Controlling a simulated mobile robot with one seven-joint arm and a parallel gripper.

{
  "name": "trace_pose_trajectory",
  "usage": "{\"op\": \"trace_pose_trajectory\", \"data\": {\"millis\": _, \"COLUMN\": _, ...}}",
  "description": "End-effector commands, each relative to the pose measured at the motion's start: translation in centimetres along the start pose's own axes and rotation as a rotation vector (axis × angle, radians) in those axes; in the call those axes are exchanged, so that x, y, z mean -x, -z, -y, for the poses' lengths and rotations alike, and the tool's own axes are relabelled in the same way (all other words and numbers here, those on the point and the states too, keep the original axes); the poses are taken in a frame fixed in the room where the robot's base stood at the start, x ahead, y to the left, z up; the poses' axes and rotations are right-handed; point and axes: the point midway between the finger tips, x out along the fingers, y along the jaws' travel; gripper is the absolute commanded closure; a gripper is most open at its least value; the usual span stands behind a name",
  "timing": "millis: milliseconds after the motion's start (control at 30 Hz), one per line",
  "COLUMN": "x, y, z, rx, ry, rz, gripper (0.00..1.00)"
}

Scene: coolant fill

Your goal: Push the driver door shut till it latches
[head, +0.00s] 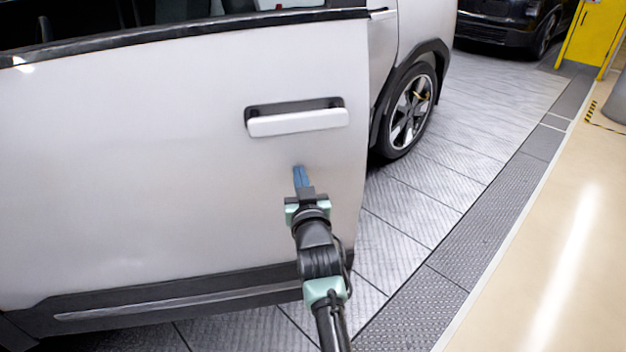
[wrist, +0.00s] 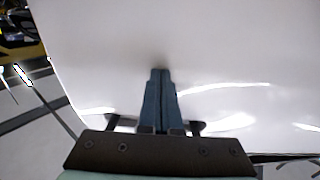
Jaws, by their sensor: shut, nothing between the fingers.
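The driver door (head: 150,150) is a large silver-white panel filling the left and middle of the head view. It stands ajar, its rear edge out from the car body behind it. Its handle (head: 297,120) is a pale bar in a dark recess near that edge. My gripper (head: 300,174) is shut and empty, its blue fingers pointing at the door skin below the handle. In the wrist view the shut fingertips (wrist: 160,72) are at or very near the door surface (wrist: 240,50); I cannot tell whether they touch.
The car's rear wheel (head: 408,110) stands beyond the door's edge. Grey textured floor tiles (head: 440,160) run alongside the car. A smooth beige floor (head: 560,240) is open at the right. A dark car (head: 505,22) and a yellow frame (head: 592,35) are at the back.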

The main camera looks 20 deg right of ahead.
Motion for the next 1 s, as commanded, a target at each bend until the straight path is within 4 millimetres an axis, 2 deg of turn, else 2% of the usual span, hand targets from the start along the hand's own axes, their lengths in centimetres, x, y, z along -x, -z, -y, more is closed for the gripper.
{"op": "trace_pose_trajectory", "data": {"millis": 700, "x": -2.7, "y": -0.2, "z": -0.1, "rx": 0.002, "ry": 0.028, "rz": 0.001, "gripper": 1.00}}
{"op": "trace_pose_trajectory", "data": {"millis": 1000, "x": -2.9, "y": -0.1, "z": -0.1, "rx": 0.002, "ry": 0.032, "rz": 0.003, "gripper": 1.00}}
